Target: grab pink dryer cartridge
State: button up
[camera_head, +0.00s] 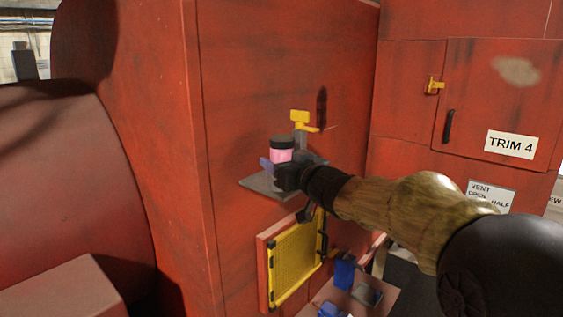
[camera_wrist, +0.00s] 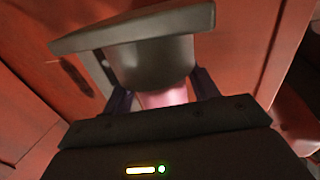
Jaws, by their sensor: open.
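The pink dryer cartridge (camera_head: 281,155) has a dark cap and stands upright at a small grey shelf (camera_head: 262,186) on the red wall. My gripper (camera_head: 290,164) is at the cartridge from the right, with a purple finger showing on its left side. In the wrist view, the pink body (camera_wrist: 166,97) shows between the two purple fingers of my open gripper (camera_wrist: 163,92). A wide dark rounded part hides much of it. Whether the fingers touch the cartridge I cannot tell.
A yellow handle (camera_head: 300,117) on a grey post stands just behind the cartridge. Blue items (camera_head: 344,273) lie on a lower ledge. A red door labelled TRIM 4 (camera_head: 511,145) is at right.

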jog(key=c, duration=0.9)
jog(key=shift+r, duration=0.2)
notch_tip(320, 180, up, 18)
jog(key=p, duration=0.7)
jog(key=shift+f, duration=0.1)
